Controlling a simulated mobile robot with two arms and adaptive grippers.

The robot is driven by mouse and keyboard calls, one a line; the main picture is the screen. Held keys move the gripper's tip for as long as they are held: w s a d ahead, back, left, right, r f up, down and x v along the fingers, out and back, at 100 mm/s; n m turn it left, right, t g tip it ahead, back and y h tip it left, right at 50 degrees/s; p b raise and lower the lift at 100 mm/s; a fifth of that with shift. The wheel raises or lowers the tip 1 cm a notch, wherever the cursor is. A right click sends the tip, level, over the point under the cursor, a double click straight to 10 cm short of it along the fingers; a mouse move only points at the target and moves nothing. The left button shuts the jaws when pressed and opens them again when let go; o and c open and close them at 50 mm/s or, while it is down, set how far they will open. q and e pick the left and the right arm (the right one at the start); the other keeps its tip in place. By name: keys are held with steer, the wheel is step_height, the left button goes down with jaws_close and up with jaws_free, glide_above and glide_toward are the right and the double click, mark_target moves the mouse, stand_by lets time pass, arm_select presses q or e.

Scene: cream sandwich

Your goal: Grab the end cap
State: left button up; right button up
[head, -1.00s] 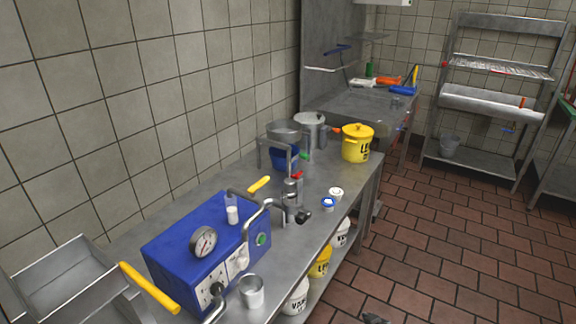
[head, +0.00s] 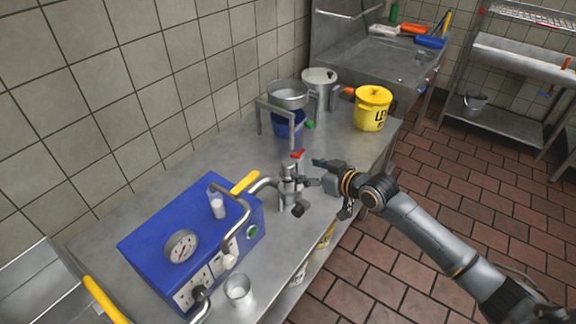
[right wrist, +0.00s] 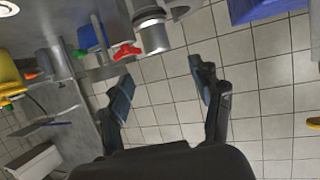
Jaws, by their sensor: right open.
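A metal pipe fitting (head: 289,188) with a red lever (head: 297,154) stands on the steel table (head: 225,155), at the end of the blue machine's bent pipe. I cannot tell for sure which part is the end cap. My right gripper (head: 313,173) is open and empty, just right of the fitting, its fingers pointing at it. In the right wrist view the fitting's round metal end (right wrist: 155,36) and the red lever (right wrist: 127,51) lie just beyond the open fingertips (right wrist: 163,78). No contact shows. My left gripper is out of view.
The blue machine (head: 150,235) with a gauge stands front left, a metal cup (head: 238,290) beside it. The table between machine and stand is mostly clear.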

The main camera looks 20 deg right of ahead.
mark_target(293, 166)
steer(key=x, duration=0.3)
steer(key=shift+d, duration=0.15)
steer(key=x, duration=0.1)
steer(key=p+x, duration=0.1)
steer(key=x, duration=0.1)
steer(key=shift+w+f, duration=0.1)
steer(key=shift+f, duration=0.3)
steer(key=shift+w+a+f, duration=0.2)
steer(key=shift+w+a, duration=0.05)
steer(key=shift+w, duration=0.15)
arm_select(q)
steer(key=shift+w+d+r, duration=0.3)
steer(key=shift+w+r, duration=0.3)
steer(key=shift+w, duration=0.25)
arm_select(e)
steer(key=shift+s, duration=0.1)
steer(key=shift+c, duration=1.1)
steer(key=c, duration=1.1)
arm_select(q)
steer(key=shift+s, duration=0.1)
arm_select(e)
steer(key=shift+c, duration=0.2)
